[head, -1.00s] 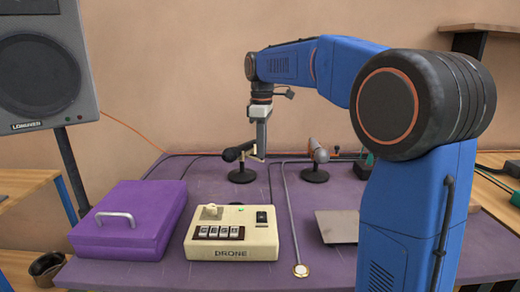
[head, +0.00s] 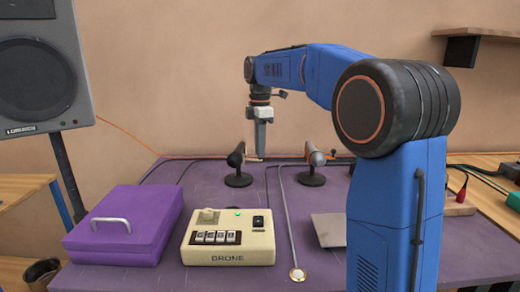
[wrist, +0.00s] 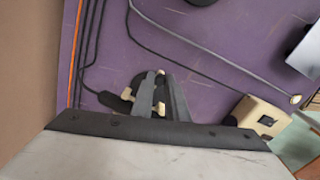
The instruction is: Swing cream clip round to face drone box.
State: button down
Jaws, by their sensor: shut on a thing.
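The cream clip (wrist: 159,108) shows in the wrist view between my gripper's fingers, which partly hide it. It belongs to a small stand with a round black base (head: 239,180), carrying a dark microphone (head: 237,156). In the head view the microphone's dark end points toward the camera and slightly left. My gripper (head: 261,154) reaches down just right of it, shut on the clip; the fingers also show in the wrist view (wrist: 163,92). The cream drone box (head: 228,240) sits in front of the stand, with a lit green lamp. Its corner shows in the wrist view (wrist: 259,114).
A second microphone stand (head: 312,165) is close on the right. A purple case (head: 124,225) lies left of the drone box. A grey cable (head: 286,222) runs to a round disc (head: 298,274). A grey plate (head: 329,229) lies to the right.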

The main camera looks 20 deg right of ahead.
jog(key=shift+w+d+n, duration=0.1)
jog(key=shift+w+n, duration=0.3)
jog(key=shift+n, duration=0.3)
jog(key=shift+w, duration=0.1)
jog(key=c, duration=1.7)
grip_release()
jog(key=shift+c, duration=0.2)
notch_tip(320, 180, up, 17)
jog(key=shift+r, duration=0.2)
